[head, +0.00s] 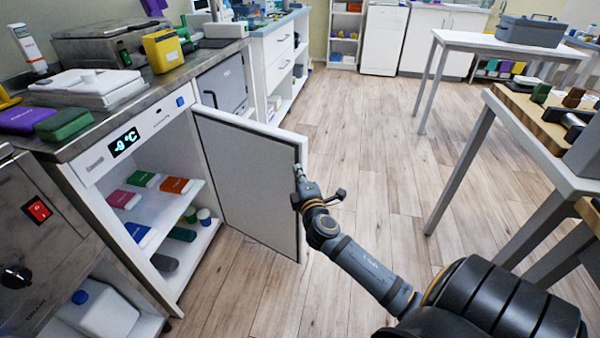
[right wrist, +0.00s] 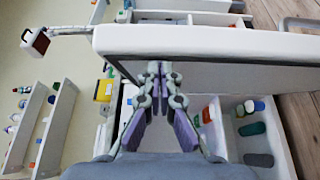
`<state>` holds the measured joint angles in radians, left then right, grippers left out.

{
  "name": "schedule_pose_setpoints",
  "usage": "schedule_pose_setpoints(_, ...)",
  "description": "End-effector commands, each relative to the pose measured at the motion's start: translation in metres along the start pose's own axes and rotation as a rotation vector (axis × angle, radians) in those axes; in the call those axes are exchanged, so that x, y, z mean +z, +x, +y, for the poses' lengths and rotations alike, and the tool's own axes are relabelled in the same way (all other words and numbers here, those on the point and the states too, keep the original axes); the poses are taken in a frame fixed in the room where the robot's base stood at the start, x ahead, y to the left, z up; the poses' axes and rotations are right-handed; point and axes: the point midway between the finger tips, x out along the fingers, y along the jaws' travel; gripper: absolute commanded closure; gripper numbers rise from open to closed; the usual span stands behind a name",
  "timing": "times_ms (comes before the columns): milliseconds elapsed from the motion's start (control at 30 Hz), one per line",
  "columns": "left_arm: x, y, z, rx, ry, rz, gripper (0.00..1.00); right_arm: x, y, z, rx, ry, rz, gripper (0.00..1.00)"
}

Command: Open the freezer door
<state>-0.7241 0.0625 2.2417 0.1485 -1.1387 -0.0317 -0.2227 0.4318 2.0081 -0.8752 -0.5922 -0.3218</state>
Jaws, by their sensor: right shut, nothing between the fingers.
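The freezer (head: 97,165) is a white cabinet under the counter at the left, with a -9 °C display. Its door (head: 248,180) stands wide open, swung out over the floor, with the grey inner panel showing. My right gripper (head: 298,171) is shut and empty at the door's free edge. In the right wrist view its closed fingertips (right wrist: 160,68) are right by the white door (right wrist: 215,45); I cannot tell whether they touch it. Coloured packs lie on the freezer shelves (head: 160,208). My left gripper is not in view.
A steel counter (head: 140,72) above the freezer holds a yellow box (head: 162,50), a green pack and a white device. A white-framed table (head: 510,120) stands at the right. The wooden floor (head: 370,150) between is clear.

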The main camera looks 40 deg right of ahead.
Motion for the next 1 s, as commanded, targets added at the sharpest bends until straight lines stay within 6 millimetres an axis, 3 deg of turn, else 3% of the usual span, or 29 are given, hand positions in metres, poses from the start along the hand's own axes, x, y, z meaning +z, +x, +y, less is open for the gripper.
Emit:
schedule_pose_setpoints(533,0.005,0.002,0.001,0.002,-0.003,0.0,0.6,0.011,0.011,-0.001,0.0,-0.002,0.002,1.0)
schedule_pose_setpoints(800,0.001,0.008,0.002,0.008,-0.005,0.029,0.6,0.062,0.059,-0.001,0.003,-0.005,0.001,1.0)
schedule_pose_setpoints(1000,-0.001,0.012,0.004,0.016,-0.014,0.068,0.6,0.087,0.087,-0.001,0.002,0.0,0.0,1.0)
